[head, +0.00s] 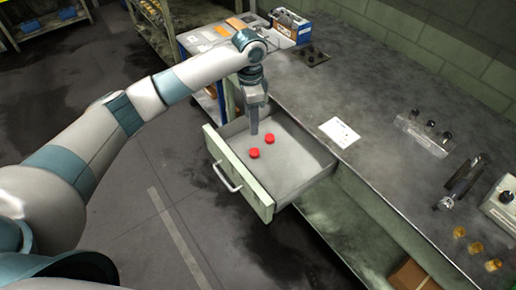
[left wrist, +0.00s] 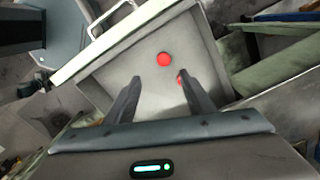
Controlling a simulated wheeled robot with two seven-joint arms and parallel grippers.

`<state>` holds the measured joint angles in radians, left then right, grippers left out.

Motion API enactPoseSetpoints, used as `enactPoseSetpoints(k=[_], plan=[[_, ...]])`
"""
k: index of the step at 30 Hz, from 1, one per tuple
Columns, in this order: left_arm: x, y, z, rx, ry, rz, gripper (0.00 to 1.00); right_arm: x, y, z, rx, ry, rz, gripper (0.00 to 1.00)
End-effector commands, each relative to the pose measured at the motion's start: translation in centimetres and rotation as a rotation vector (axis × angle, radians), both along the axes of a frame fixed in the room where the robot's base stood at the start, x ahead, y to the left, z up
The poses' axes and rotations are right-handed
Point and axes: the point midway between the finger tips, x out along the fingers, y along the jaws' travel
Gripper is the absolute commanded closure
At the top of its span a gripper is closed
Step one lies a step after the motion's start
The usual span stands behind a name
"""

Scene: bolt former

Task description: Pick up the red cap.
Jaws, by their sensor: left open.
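Two red caps lie on the floor of the open drawer (head: 300,160). One red cap (head: 254,153) is nearer the drawer front, and the other red cap (head: 270,138) is a little further back. My left gripper (head: 254,132) points down into the drawer, close by the caps. In the left wrist view my left gripper (left wrist: 159,78) is open with nothing between its fingers. One round red cap (left wrist: 164,59) shows just beyond the fingertips. The other cap (left wrist: 181,77) is partly hidden behind the right-hand finger. My right gripper is not in view.
The drawer front with its handle (head: 226,177) and the side walls surround the caps. The grey workbench (head: 370,95) beside it carries a white paper (head: 339,132), a clear rack with dark knobs (head: 430,124) and several brass parts (head: 459,232). Shelving stands behind.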

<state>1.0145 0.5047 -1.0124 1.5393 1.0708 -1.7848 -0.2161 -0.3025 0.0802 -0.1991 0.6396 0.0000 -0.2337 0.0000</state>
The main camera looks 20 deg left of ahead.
Motion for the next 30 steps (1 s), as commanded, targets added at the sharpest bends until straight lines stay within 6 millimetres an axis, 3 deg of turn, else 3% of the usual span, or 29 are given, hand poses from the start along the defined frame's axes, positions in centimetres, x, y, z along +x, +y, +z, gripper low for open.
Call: enactPoseSetpoints(k=[17, 23, 30], plan=[[0.3, 0.4, -0.3, 0.006, 0.005, 0.002, 0.51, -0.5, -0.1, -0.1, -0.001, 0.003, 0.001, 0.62], [0.2, 0.4, -2.8, 0.007, 0.008, 0.003, 0.51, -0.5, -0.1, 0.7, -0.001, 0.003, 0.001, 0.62], [0.2, 0.3, -7.0, 0.007, 0.006, 0.003, 0.51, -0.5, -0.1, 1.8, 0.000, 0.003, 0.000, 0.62]])
